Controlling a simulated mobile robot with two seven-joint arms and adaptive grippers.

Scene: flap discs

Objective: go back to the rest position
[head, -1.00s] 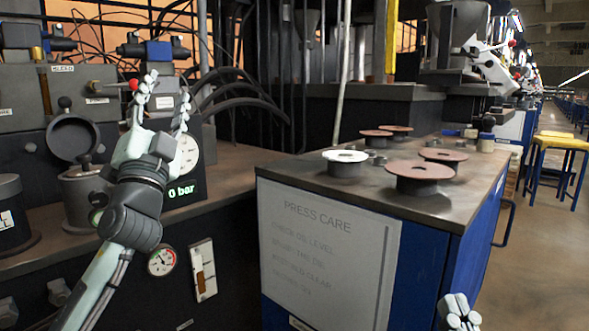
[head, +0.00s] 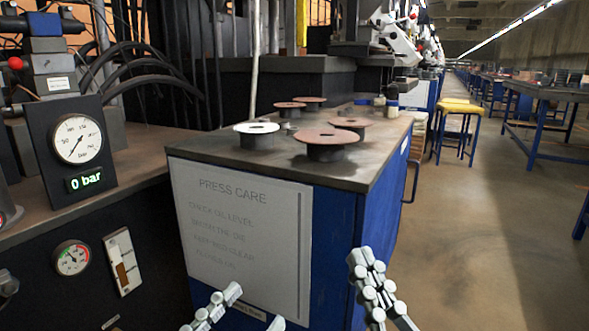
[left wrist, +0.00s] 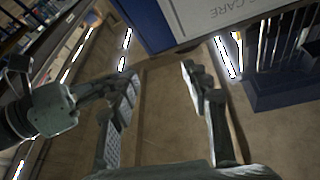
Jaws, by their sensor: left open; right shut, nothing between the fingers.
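My left gripper (head: 256,307) is low at the bottom edge of the head view, in front of the cabinet's sign panel, with its fingers apart and partly cut off. In the left wrist view the left gripper (left wrist: 158,80) is open and empty above the floor. My right gripper (head: 364,258) is at the bottom of the head view, right of the left one, in front of the blue cabinet side. Its fingers are together with nothing between them. A part of my other arm (left wrist: 50,108) shows at the left of the left wrist view.
A blue cabinet (head: 335,245) carries a white-topped disc (head: 257,131) and several brown discs (head: 327,140). A dark bench with a pressure gauge (head: 78,138) stands left. A yellow stool (head: 458,107) is further back. The floor (head: 480,240) at right is clear.

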